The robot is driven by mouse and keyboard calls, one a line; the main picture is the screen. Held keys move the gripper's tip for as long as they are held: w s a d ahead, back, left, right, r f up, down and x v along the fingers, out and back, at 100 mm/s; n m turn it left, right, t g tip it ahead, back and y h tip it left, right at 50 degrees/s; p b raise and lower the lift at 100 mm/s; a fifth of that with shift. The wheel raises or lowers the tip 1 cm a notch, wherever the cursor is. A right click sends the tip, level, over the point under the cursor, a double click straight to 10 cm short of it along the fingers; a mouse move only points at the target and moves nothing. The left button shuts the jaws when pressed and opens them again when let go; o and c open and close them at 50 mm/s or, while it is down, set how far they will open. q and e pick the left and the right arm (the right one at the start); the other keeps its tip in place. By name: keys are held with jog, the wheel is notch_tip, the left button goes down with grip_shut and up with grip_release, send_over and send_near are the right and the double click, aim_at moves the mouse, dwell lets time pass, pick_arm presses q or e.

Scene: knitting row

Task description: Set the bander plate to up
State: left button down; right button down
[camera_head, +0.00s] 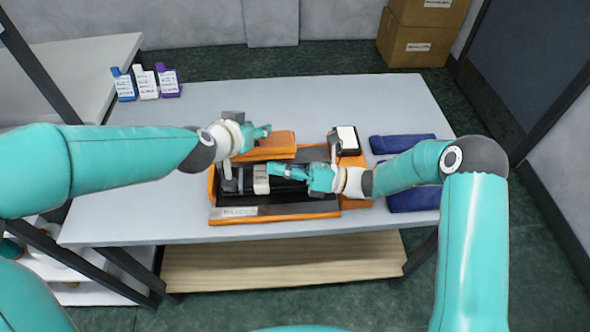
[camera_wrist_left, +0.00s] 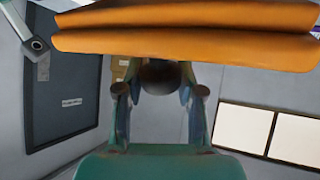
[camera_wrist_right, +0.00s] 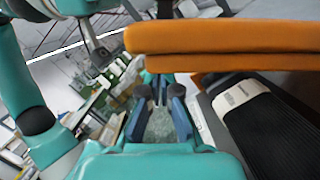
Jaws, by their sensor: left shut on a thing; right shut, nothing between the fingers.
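The orange and black knitting machine (camera_head: 325,213) lies on the table, with a broad orange plate (camera_head: 277,148) raised at its back. I take this as the bander plate; it also crosses the top of the left wrist view (camera_wrist_left: 185,40). My left gripper (camera_head: 266,131) is at the plate's upper left, shut on a dark round knob (camera_wrist_left: 160,76) that shows between its fingers. Where the knob joins the machine is hidden. My right gripper (camera_head: 273,169) is shut and empty over the machine's middle, beside a cream block (camera_head: 261,180). An orange bar (camera_wrist_right: 230,42) spans the right wrist view.
Several dark blue bundles (camera_head: 402,143) lie at the table's right. A black device with a white top (camera_head: 345,140) stands at the machine's back right. Small bottles (camera_head: 147,82) stand at the back left. The table (camera_head: 225,98) is clear behind the machine.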

pick_arm(q)
jog(key=shift+a+f, duration=0.1)
jog(key=shift+f, duration=0.05)
pick_arm(e)
jog(key=shift+w+a, duration=0.1)
jog(key=shift+a, duration=0.3)
pick_arm(q)
jog(key=shift+f, duration=0.1)
pick_arm(e)
jog(key=shift+w+d+r, duration=0.1)
jog(key=shift+w+r, duration=0.5)
jog(key=shift+r, duration=0.35)
pick_arm(q)
jog(key=shift+f, duration=0.1)
pick_arm(e)
jog(key=shift+w+r, duration=0.1)
jog(key=shift+w, duration=0.05)
pick_arm(q)
jog(key=c, duration=1.2)
grip_release()
jog(key=o, duration=0.5)
jog(key=shift+s, duration=0.1)
